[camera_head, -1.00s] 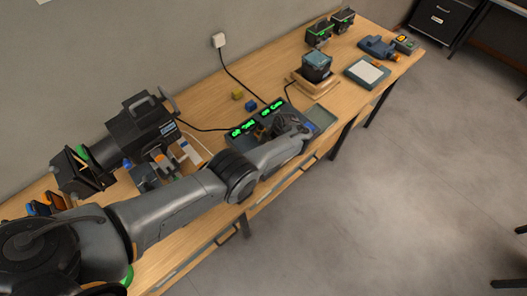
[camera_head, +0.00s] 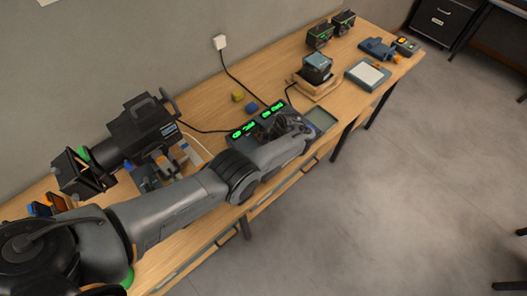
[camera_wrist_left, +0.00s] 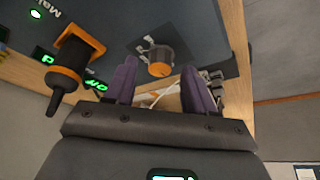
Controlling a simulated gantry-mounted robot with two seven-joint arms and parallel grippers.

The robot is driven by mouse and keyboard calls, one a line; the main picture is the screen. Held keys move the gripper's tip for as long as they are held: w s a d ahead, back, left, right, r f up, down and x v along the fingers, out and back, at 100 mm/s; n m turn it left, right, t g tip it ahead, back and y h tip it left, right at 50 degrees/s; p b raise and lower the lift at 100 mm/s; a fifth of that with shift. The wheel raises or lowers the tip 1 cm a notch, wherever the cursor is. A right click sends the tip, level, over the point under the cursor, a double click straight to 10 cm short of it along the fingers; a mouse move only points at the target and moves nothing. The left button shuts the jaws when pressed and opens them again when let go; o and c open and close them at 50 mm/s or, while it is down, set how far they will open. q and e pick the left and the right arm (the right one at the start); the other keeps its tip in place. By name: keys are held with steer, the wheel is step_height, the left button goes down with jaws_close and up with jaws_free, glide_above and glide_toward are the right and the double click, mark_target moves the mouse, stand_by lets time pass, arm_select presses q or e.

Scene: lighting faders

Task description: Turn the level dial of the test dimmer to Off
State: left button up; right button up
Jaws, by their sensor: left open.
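The test dimmer appears to be the dark panel with green lit readouts (camera_head: 244,130) on the bench, partly covered by my left arm in the head view. In the left wrist view the dark panel (camera_wrist_left: 200,30) fills the top, with green lettering at its left. A short round knob with an orange rim (camera_wrist_left: 160,62) lies just beyond my fingertips, near the gap between them. A larger black lever-like handle with an orange collar (camera_wrist_left: 72,58) stands left of the fingers. My left gripper (camera_wrist_left: 160,84) is open, with no visible grip on either control. My right gripper is out of view.
A black stage lamp (camera_head: 140,125) stands on the bench at left. A yellow block (camera_head: 238,96) and a blue one (camera_head: 251,106) lie behind the panel. A shallow tray (camera_head: 321,118) sits to its right, and a wooden stand (camera_head: 318,88) beyond.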

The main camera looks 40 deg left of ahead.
arm_select(q)
steer(key=v, duration=0.9)
steer(key=shift+r+p, duration=0.3)
steer(key=shift+r, duration=0.05)
steer(key=shift+w+d+f, duration=0.1)
steer(key=shift+w, duration=0.05)
